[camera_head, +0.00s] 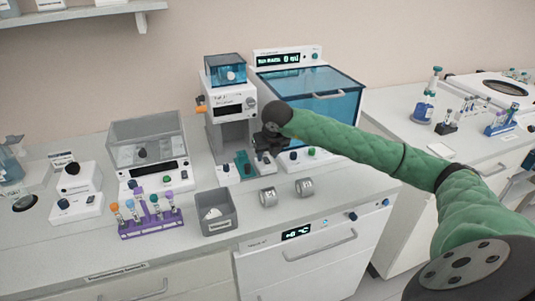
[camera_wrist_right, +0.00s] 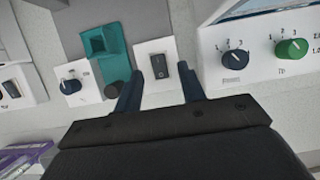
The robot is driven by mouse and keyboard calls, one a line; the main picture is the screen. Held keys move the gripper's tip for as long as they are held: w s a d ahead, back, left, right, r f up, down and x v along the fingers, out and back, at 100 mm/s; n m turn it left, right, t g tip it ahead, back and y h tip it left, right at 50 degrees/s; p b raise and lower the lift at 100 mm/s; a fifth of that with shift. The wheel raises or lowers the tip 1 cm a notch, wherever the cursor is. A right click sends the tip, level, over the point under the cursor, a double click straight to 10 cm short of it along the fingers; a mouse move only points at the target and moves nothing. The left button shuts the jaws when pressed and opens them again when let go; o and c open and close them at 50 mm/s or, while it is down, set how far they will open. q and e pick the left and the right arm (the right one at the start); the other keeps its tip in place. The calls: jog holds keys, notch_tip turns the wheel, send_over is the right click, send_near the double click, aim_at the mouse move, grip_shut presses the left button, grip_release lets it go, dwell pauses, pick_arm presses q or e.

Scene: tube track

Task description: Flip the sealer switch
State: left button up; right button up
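The sealer (camera_head: 231,105) is a white and grey machine with a blue clear top box, standing on the counter in the head view. Its switch (camera_wrist_right: 159,66) is a dark rocker on a white plate in the right wrist view. My right gripper (camera_wrist_right: 163,74) is open, with one dark finger on each side of the switch plate and nothing held. Whether the fingertips touch the plate cannot be told. In the head view, my right gripper (camera_head: 267,142) is over the sealer's front base and partly hides it. My left gripper is not in view.
A teal block (camera_wrist_right: 107,52) and a dark knob (camera_wrist_right: 70,86) are left of the switch plate. A panel with dark and green knobs (camera_wrist_right: 290,50) is to the right. A grey bin (camera_head: 217,222) and a purple tube rack (camera_head: 151,223) stand in front.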

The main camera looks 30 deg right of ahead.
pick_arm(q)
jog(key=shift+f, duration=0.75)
pick_arm(e)
jog(key=shift+w+f, duration=0.2)
jog(key=shift+f, duration=0.4)
jog(key=shift+c, duration=0.2)
grip_shut()
jog(key=shift+w+r, duration=0.1)
jog(key=shift+w, duration=0.05)
jog(key=shift+w+d+r+g+y, duration=0.1)
jog(key=shift+w+g+y, duration=0.05)
jog(key=shift+g, duration=0.45)
jog(key=shift+w+g+y, duration=0.1)
jog(key=shift+g+y, duration=0.05)
jog(key=shift+g, duration=0.75)
jog(key=shift+w+d, duration=0.1)
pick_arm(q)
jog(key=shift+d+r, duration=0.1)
